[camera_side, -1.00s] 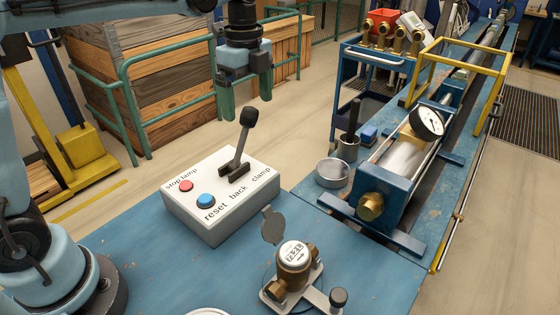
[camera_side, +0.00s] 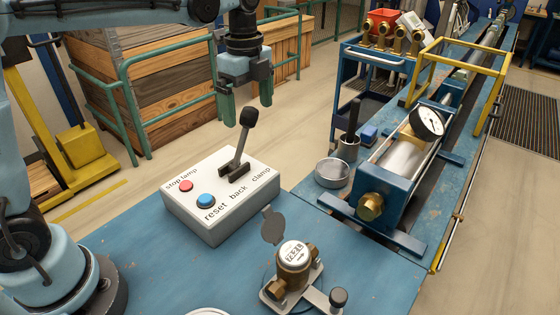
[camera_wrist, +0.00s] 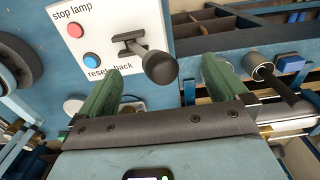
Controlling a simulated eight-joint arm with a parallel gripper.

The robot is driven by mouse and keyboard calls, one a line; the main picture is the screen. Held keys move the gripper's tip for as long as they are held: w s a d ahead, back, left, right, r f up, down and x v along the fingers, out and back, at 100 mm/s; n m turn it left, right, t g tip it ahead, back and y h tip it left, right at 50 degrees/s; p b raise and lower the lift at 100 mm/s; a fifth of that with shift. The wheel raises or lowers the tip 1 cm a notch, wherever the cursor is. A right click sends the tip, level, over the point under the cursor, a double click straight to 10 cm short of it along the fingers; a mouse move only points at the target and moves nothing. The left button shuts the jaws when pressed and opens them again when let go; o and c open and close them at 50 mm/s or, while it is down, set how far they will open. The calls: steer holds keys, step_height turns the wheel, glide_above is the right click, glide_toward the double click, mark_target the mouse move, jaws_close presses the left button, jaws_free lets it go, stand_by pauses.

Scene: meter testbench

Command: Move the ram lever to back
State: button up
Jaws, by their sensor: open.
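The ram lever (camera_side: 243,140) stands on a white control box (camera_side: 222,217) marked "reset", "back" and "clamp". Its black knob leans up and to the right in the side view, toward the "clamp" end. In the wrist view the lever's knob (camera_wrist: 160,67) lies beyond the fingertips, roughly between them and close to the middle of the gap.
A red button (camera_side: 186,186) and a blue button (camera_side: 205,201) sit on the box left of the lever. A brass water meter (camera_side: 293,265) stands on the blue bench in front. A blue clamping rig (camera_side: 385,205) is to the right, with a metal cup (camera_side: 333,172) beside it.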

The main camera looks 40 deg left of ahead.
steer(key=shift+f, duration=0.15)
steer(key=shift+f, duration=0.3)
stand_by(0.3)
steer(key=c, duration=1.5)
